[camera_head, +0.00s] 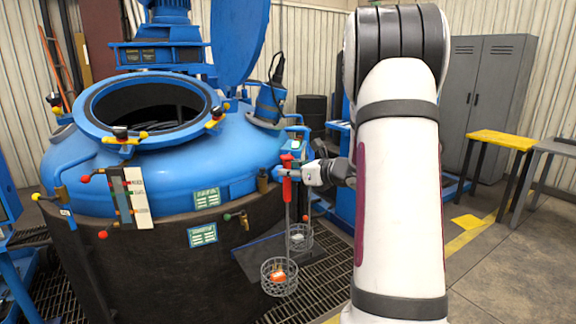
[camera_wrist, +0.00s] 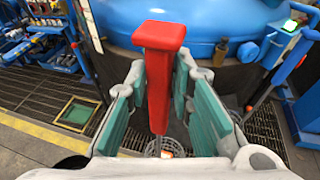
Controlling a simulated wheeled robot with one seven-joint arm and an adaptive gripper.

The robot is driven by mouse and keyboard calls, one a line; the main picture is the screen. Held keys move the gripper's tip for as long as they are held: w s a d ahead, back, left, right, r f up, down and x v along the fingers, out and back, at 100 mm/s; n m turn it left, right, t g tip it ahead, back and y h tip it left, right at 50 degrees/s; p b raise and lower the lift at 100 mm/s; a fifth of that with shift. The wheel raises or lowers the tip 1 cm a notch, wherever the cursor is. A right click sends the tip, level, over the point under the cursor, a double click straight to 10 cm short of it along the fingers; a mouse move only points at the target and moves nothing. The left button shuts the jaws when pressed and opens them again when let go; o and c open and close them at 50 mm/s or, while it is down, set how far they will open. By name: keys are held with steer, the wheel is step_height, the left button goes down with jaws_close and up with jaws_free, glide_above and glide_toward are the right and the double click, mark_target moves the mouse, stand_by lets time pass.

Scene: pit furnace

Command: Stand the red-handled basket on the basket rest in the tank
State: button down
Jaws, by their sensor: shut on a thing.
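My gripper (camera_head: 296,174) is shut on the upright red handle (camera_head: 287,178) of a wire basket. In the wrist view the handle (camera_wrist: 160,65) stands between the teal finger pads of my gripper (camera_wrist: 160,90). A thin rod runs down from the handle to the round mesh basket (camera_head: 279,287), which holds an orange-red piece (camera_head: 277,275). The basket hangs in front of the dark lower wall, right of the tank. The blue tank (camera_head: 160,170) has its round mouth open at the top. Dark curved shapes show inside; I cannot make out the basket rest.
The tank's blue lid (camera_head: 238,40) stands raised behind the mouth. Knobbed clamps (camera_head: 124,135) line the rim. A second mesh basket (camera_head: 299,238) is behind the held one, by a dark plate (camera_head: 255,262). A yellow-topped table (camera_head: 500,140) and grey lockers (camera_head: 490,100) stand at right.

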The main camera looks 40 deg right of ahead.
steer(key=s+a+p, duration=0.2)
steer(key=s+a, duration=0.1)
steer(key=s, duration=0.3)
steer(key=shift+s+a+r, duration=0.15)
steer(key=shift+a+r, duration=0.05)
steer(key=shift+r, duration=0.2)
